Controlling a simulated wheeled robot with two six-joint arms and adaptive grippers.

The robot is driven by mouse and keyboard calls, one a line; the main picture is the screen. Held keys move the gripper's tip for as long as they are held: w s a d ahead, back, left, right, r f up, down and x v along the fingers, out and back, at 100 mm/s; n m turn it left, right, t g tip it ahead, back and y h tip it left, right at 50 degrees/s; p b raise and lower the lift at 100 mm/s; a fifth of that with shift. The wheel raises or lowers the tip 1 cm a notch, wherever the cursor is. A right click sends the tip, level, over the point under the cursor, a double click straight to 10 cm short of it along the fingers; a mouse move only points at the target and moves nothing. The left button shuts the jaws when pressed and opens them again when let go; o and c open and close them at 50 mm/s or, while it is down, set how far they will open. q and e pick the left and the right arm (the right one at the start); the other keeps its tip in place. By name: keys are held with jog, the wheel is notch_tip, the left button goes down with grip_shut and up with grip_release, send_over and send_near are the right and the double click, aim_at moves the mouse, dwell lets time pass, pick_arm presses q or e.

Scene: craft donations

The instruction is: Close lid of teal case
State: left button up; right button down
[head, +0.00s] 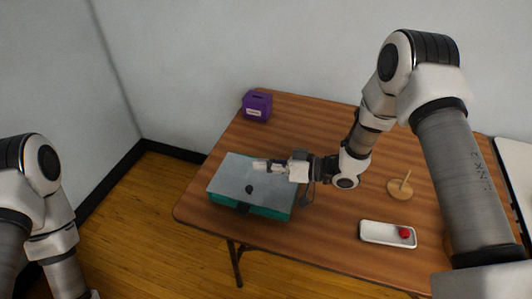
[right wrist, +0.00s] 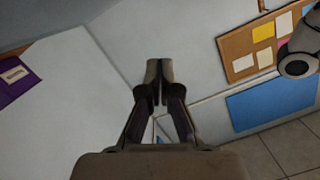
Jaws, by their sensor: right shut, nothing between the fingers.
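The teal case (head: 265,211) sits on the near left part of the wooden table. Its flat grey lid (head: 230,178) lies over the body, and the teal side shows below the lid's near edge. I cannot tell whether the lid is fully down. A small dark round mark or knob shows on the lid, and a dark piece is on the front side. My right gripper (head: 258,165) is over the far part of the lid, fingers pointing left. Its fingers are together and empty in the right wrist view (right wrist: 159,75). My left gripper is out of view.
A purple box (head: 257,106) with a white label stands at the table's far left corner. Right of the case are a white tray (head: 375,232) holding a red object (head: 404,233) and a round wooden base with a peg (head: 400,189).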

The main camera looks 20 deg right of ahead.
aim_at(259, 196)
jog(key=f, duration=0.1)
jog(key=s+f+b, duration=0.1)
jog(key=a+f, duration=0.1)
jog(key=shift+s+n, duration=0.3)
jog(key=shift+s+a+f+b, duration=0.25)
jog(key=shift+f+b, duration=0.15)
jog(key=shift+f, duration=0.15)
jog(key=shift+s+a+f+b, duration=0.1)
jog(key=shift+s+f+b, duration=0.15)
jog(key=shift+f+b, duration=0.2)
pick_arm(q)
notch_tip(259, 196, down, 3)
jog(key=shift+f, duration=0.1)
pick_arm(e)
jog(key=shift+f, duration=0.15)
jog(key=shift+s+f, duration=0.15)
